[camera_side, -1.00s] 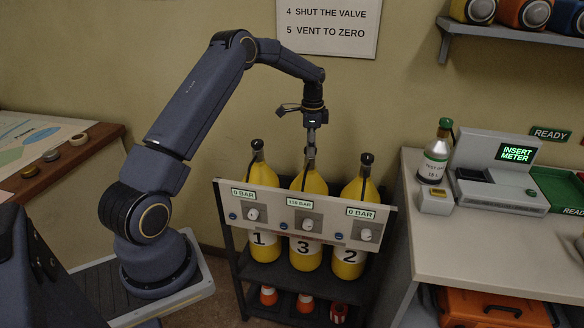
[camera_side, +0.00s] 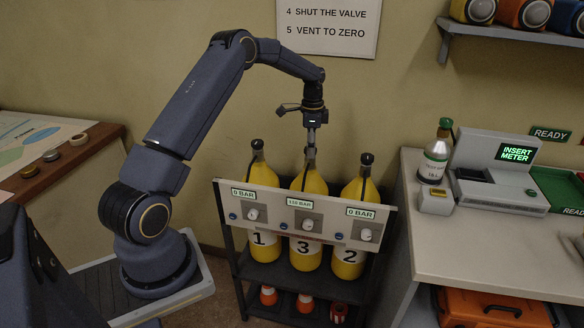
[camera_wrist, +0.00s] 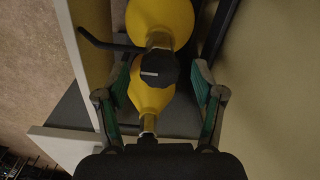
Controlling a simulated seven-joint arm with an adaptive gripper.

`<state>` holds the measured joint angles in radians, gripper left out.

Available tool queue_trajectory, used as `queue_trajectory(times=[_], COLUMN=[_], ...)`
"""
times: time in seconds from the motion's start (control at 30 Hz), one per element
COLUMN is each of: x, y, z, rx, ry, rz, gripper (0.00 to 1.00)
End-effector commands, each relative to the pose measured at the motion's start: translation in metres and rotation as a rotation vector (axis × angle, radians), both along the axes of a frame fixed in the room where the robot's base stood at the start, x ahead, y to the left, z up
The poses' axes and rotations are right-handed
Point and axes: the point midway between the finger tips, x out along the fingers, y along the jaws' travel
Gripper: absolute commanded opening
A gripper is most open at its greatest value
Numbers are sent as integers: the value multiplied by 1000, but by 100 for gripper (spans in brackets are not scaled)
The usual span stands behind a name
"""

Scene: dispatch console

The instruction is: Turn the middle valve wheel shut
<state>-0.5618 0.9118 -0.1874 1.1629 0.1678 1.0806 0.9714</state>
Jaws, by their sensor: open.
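The middle cylinder (camera_side: 306,253) is yellow, marked 3, and stands upright in the rack. Its valve wheel is hidden behind my gripper in the side view. In the wrist view a black valve wheel (camera_wrist: 159,68) with a pale mark sits on top of a yellow cylinder (camera_wrist: 158,22). My gripper (camera_side: 310,152) points straight down at the top of the middle cylinder. In the wrist view my gripper (camera_wrist: 160,82) has its fingers spread wide, one on each side of the black wheel, with gaps showing on both sides. The display (camera_side: 300,203) over the middle cylinder appears to read 110 BAR.
Cylinder 1 (camera_side: 262,244) and cylinder 2 (camera_side: 349,262) stand close on either side, both under 0 BAR displays. A pale panel (camera_side: 330,226) with knobs crosses the front of the rack. A grey counter (camera_side: 470,240) with a meter station (camera_side: 492,182) stands to the right.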

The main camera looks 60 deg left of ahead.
Motion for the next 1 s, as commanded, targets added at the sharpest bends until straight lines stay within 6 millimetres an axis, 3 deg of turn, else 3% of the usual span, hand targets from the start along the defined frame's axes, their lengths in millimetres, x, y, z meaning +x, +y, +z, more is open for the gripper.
queue_trajectory(times=[0.17, 0.5, 0.7, 1.0], x=[0, 1, 0, 0], y=[0, 0, 0, 0], z=[8, 79, 111, 120], rx=[1, 3, 1, -1], ry=[-2, -4, -3, 1], rz=[0, 0, 0, 0], gripper=[68, 68, 68, 68])
